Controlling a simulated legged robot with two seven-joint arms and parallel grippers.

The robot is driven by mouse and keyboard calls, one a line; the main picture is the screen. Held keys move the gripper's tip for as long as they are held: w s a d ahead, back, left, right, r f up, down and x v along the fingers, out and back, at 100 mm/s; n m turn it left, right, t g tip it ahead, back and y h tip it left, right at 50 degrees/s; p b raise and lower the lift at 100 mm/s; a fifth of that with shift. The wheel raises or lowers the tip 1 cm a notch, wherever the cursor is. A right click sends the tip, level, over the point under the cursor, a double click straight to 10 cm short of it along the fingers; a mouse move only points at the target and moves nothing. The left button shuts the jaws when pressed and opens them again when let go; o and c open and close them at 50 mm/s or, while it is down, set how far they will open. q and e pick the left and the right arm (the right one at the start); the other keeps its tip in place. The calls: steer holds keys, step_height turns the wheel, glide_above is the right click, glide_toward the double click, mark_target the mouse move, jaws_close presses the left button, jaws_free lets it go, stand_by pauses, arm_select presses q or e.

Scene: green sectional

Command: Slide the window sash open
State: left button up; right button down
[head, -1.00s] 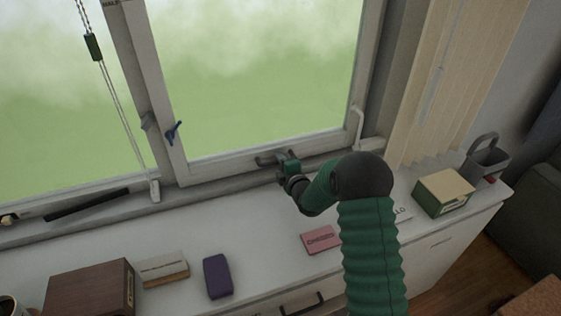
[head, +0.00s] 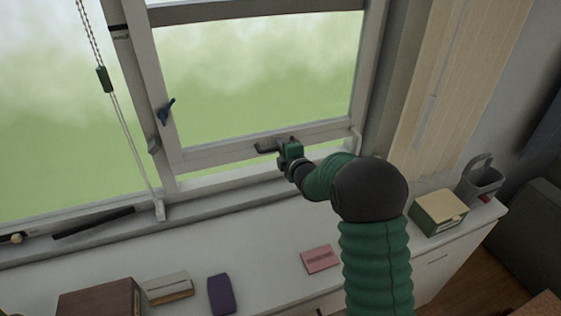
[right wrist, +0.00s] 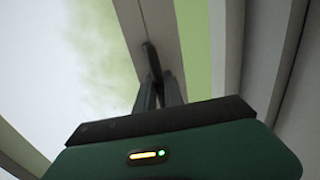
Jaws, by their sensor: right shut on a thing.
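The window sash (head: 215,152) is a pale framed pane in the head view, with a strip of green showing between its bottom rail and the sill. A dark handle (head: 267,148) sits on the bottom rail. My right gripper (head: 285,147) is at this handle, its arm coming in from the lower right. In the right wrist view its fingers (right wrist: 159,92) are closed together on the dark handle (right wrist: 151,58) against the pale rail. The fingers hide part of the handle. My left gripper is not in view.
A blind cord (head: 118,125) hangs left of the sash. The white counter below holds a brown box (head: 98,303), a purple case (head: 221,294), a pink card (head: 320,259), a green-and-cream box (head: 439,211) and a grey caddy (head: 481,181). The counter's middle is mostly clear.

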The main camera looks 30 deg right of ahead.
steer(key=p, duration=0.3)
glide_toward(277, 114)
steer(key=x, duration=0.5)
steer(key=shift+r, duration=0.2)
steer(key=c, duration=1.5)
jaws_free()
steer(key=shift+o, duration=0.2)
steer(key=shift+s+d+f, duration=0.1)
